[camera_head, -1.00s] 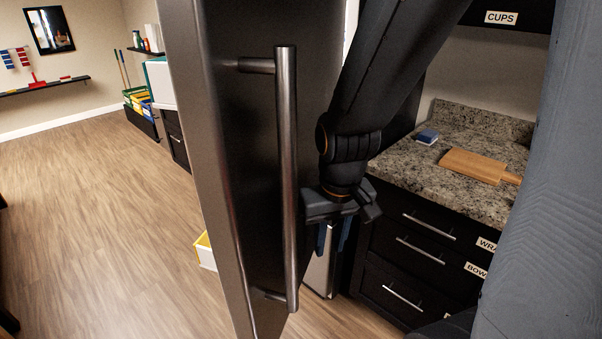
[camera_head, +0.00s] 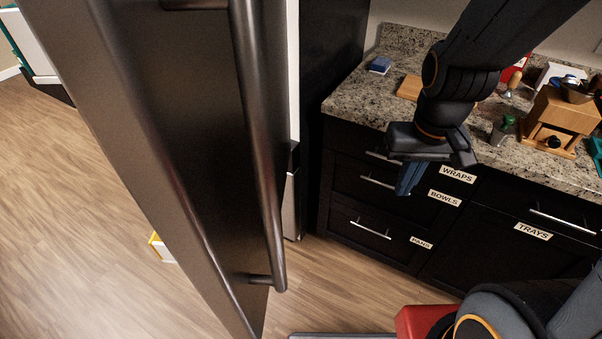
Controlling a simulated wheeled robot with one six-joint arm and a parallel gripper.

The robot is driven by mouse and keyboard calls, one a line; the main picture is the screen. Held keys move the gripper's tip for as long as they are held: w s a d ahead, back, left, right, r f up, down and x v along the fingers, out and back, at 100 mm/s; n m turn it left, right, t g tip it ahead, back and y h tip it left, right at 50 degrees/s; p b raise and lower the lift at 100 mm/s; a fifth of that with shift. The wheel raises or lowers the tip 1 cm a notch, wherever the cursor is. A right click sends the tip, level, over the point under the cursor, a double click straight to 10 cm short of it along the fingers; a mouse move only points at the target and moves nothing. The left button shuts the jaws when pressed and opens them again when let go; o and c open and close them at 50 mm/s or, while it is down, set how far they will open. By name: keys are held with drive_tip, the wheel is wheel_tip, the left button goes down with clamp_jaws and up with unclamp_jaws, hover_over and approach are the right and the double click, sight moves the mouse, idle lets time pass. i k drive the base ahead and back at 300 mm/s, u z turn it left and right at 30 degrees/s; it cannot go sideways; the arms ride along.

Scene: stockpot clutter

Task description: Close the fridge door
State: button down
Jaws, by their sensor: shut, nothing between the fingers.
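The fridge door (camera_head: 190,130) stands open in the left half of the head view, a dark metal panel seen close up. Its long vertical handle (camera_head: 262,150) faces me. My gripper (camera_head: 408,180) hangs to the right of the door, apart from the handle, in front of the drawer fronts. Its blue fingers point down and are shut with nothing between them. A narrow part of what may be the fridge body (camera_head: 291,195) shows behind the handle; the door hides the rest.
A granite counter (camera_head: 345,100) over dark labelled drawers (camera_head: 345,215) stands behind my gripper. It bears a blue sponge (camera_head: 380,65), a cutting board (camera_head: 409,88), a green-topped shaker (camera_head: 502,130) and a wooden grinder (camera_head: 560,120). A yellow-and-white box (camera_head: 160,247) lies on the floor left of the door.

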sight(187, 102)
drive_tip(key=z, duration=0.05)
drive_tip(key=k, duration=1)
drive_tip(key=u, duration=0.9)
